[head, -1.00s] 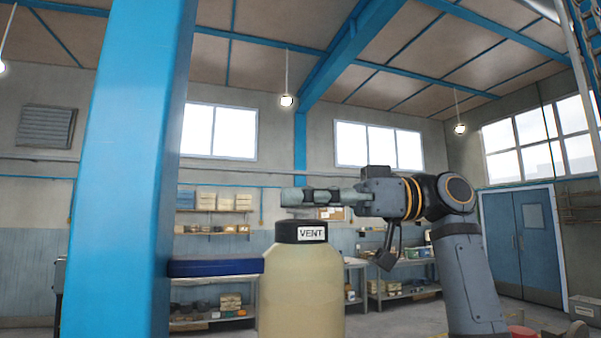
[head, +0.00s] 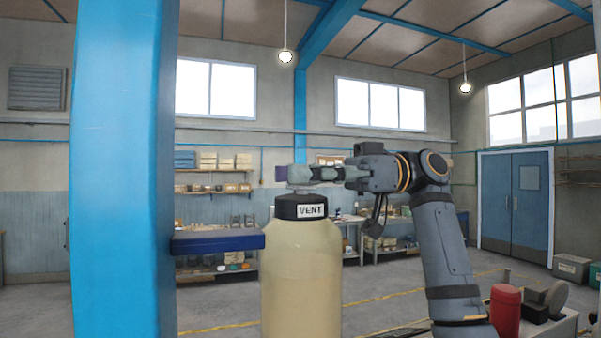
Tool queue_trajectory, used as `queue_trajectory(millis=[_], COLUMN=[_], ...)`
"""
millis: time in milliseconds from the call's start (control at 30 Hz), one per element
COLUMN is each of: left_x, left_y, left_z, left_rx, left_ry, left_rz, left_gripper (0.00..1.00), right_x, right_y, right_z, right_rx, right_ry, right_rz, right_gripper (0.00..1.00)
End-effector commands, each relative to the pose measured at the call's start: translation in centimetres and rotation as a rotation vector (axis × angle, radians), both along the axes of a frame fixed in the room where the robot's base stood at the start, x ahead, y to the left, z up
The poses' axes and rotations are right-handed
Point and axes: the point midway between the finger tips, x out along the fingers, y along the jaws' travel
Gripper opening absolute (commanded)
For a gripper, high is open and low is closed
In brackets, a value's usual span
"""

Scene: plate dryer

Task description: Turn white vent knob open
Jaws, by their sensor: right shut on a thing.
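A tall cream tank (head: 300,270) stands in the middle, with a black cap (head: 285,207) labelled "VENT". Just above the cap a small pale part of the white vent knob (head: 302,189) shows, mostly hidden by my gripper. My right gripper (head: 300,174) reaches in from the right, level, and is shut on the knob. How far the knob is turned cannot be told. A small purple piece (head: 281,174) shows at the gripper's tips; what it belongs to is unclear. My left gripper is not in view.
A thick blue post (head: 122,180) stands close on the left, with a dark blue ledge (head: 217,242) beside it. A red cylinder (head: 506,311) and dark items are at lower right. Shelves and a blue double door (head: 515,205) are far behind.

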Motion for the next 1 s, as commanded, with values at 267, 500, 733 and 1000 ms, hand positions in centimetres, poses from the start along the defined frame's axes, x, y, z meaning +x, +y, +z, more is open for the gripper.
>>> queue_trajectory(millis=[267,500,733,1000], left_x=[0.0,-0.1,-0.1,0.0], left_y=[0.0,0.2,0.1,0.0], left_z=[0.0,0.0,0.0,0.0], left_rx=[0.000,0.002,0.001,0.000], left_ry=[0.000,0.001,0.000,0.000], left_rz=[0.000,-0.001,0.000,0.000], left_gripper=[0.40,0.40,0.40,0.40], right_x=[0.0,0.0,1.3,3.2], right_y=[0.0,-0.1,-3.5,-9.4], right_z=[0.0,0.0,0.1,0.1], right_rx=[0.001,0.000,0.000,0.002], right_ry=[0.000,0.000,0.002,0.002], right_rz=[0.000,-0.001,-0.004,-0.003], right_gripper=[0.75,0.75,0.75,0.75])
